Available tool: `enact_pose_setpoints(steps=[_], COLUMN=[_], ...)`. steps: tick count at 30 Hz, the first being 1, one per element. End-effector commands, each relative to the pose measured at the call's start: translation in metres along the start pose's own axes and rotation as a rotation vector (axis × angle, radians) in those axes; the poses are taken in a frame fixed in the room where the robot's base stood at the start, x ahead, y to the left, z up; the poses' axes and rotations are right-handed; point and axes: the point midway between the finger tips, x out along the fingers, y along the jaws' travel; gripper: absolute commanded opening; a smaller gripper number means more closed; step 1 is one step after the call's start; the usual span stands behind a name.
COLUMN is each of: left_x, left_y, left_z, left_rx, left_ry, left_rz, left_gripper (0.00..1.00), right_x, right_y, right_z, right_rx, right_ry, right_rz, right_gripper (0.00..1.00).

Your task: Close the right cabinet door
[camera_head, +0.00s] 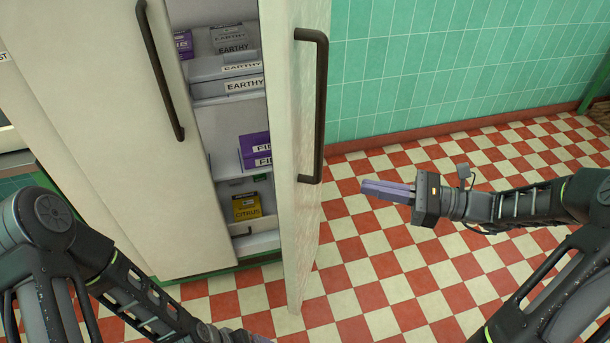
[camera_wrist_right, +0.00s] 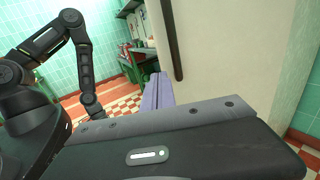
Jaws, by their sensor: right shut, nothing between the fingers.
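The right cabinet door (camera_head: 300,130) is cream with a dark vertical handle (camera_head: 318,110). It stands open, swung out toward me, with the cabinet's inside showing to its left. In the right wrist view the pale door (camera_wrist_right: 225,50) and a dark handle (camera_wrist_right: 171,40) fill the upper right. My right gripper (camera_head: 364,188) is to the right of the door, apart from it, with its purple fingers shut and empty and pointing left. The fingers also show in the right wrist view (camera_wrist_right: 157,92).
The left cabinet door (camera_head: 120,130) is shut, with its own dark handle (camera_head: 158,70). Shelves inside hold several boxes, among them a yellow one (camera_head: 246,207) and purple ones (camera_head: 255,150). The red and cream checkered floor (camera_head: 400,270) to the right is clear, up to a green tiled wall (camera_head: 430,60).

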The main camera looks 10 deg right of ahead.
Motion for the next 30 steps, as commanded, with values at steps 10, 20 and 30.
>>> enact_pose_setpoints(steps=[10, 20, 30], left_x=[0.001, 0.006, -0.004], left_y=[-0.001, -0.002, 0.002], left_z=[0.0, 0.0, 0.0], left_rx=[0.0, -0.001, 0.0], left_ry=[0.0, 0.0, 0.0], left_rz=[0.0, 0.0, 0.0], left_gripper=[0.89, 0.89, 0.89], right_x=[0.004, 0.031, 0.09], right_y=[0.001, 0.002, 0.002], right_z=[-0.001, -0.001, 0.001], right_rx=[0.0, -0.003, 0.0], right_ry=[0.002, 0.002, 0.001], right_rz=[0.002, 0.007, 0.006], right_gripper=[0.0, 0.0, 0.0])
